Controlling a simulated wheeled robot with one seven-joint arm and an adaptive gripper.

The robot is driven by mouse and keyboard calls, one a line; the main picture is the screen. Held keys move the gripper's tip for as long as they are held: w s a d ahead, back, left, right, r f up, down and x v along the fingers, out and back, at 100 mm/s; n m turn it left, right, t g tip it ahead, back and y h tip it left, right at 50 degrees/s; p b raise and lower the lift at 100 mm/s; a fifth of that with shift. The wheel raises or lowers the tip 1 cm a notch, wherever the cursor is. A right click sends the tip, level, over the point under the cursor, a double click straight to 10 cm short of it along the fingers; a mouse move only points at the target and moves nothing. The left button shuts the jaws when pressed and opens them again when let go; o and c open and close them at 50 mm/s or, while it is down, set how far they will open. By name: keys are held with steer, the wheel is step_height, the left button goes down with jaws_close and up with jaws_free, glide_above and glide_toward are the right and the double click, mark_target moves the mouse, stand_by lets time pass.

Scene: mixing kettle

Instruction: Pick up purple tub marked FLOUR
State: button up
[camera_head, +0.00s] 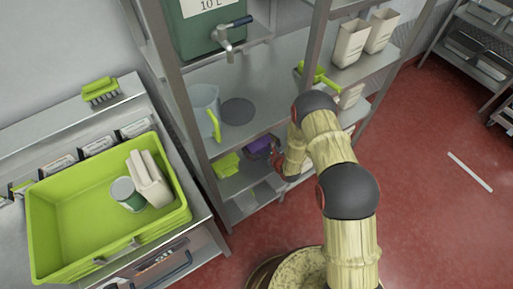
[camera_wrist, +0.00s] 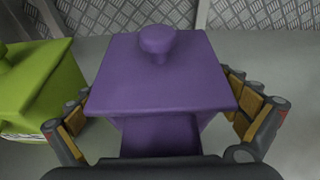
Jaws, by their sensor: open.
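The purple tub (camera_wrist: 160,80) fills the middle of the wrist view, with a square lid and a round knob on top. In the head view the purple tub (camera_head: 260,145) stands on a lower shelf of the metal rack, partly hidden by my gripper. No FLOUR marking shows in either view. My gripper (camera_wrist: 163,108) is open, with one finger on each side of the tub. Both fingers appear apart from its walls, though the lid's overhang makes contact hard to judge. My gripper in the head view (camera_head: 275,160) is at the tub's right side, mostly dark and small.
A green tub (camera_wrist: 38,85) stands left of the purple one, close to my left finger; it also shows in the head view (camera_head: 226,165). A clear jug (camera_head: 204,112) stands on the shelf above. A green crate (camera_head: 75,220) sits on the left counter. Rack posts (camera_head: 180,105) flank the shelves.

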steer(key=shift+r, duration=0.1)
steer(key=shift+c, duration=0.5)
steer(key=c, duration=1.1)
steer(key=shift+r, duration=0.1)
steer(key=shift+c, duration=0.6)
